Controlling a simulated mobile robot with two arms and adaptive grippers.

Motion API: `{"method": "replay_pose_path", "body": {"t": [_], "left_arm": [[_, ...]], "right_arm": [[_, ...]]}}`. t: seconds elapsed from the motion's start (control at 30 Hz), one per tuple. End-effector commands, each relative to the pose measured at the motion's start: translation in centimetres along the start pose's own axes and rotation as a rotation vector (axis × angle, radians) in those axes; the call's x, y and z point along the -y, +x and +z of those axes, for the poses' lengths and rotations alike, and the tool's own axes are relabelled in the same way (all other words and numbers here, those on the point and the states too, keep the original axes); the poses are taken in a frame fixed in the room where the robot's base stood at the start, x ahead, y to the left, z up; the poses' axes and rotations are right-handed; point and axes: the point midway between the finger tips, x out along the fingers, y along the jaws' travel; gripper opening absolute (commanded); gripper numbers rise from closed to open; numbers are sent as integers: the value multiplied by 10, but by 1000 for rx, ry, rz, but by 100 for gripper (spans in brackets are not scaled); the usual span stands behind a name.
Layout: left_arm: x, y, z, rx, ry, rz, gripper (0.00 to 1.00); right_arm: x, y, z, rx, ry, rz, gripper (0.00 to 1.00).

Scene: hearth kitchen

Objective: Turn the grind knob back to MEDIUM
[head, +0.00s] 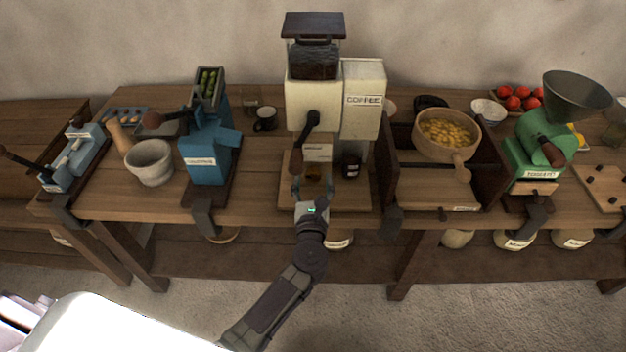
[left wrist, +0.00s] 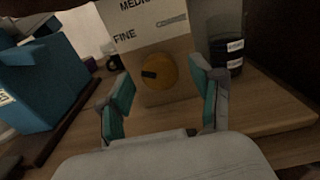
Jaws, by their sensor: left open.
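The coffee grinder (head: 301,98) is a tall cream machine at the middle of the bench. Its grind knob (left wrist: 160,70) is round and brass-coloured, on the front panel (left wrist: 150,35) in the left wrist view. A dark mark on the knob sits toward its left side, below the word FINE. MEDIUM is partly cut off at the top edge. My left gripper (left wrist: 162,82) is open, with teal-padded fingers left and right of the knob; I cannot tell whether they touch it. In the head view my left gripper (head: 312,192) is low in front of the grinder. My right gripper does not show.
A blue hand mill (head: 212,150) stands left of the grinder, and a dark mug (head: 265,120) is beside it. A dark labelled jar (head: 351,166) is close right of the knob. A wooden box frame with a bowl (head: 462,150) stands farther right.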

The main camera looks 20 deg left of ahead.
Motion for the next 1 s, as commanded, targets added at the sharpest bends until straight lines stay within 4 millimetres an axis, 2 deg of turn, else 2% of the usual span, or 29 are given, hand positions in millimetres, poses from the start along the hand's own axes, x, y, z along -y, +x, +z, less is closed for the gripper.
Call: {"method": "replay_pose_path", "body": {"t": [0.27, 0.63, 1.0], "left_arm": [[0, 2, 0, 0, 1, 0, 65], [0, 1, 0, 0, 2, 0, 5], [0, 1, 1, 0, 65, 1, 5]], "right_arm": [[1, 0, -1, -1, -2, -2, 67], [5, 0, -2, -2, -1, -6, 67], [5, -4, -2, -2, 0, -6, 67]]}}
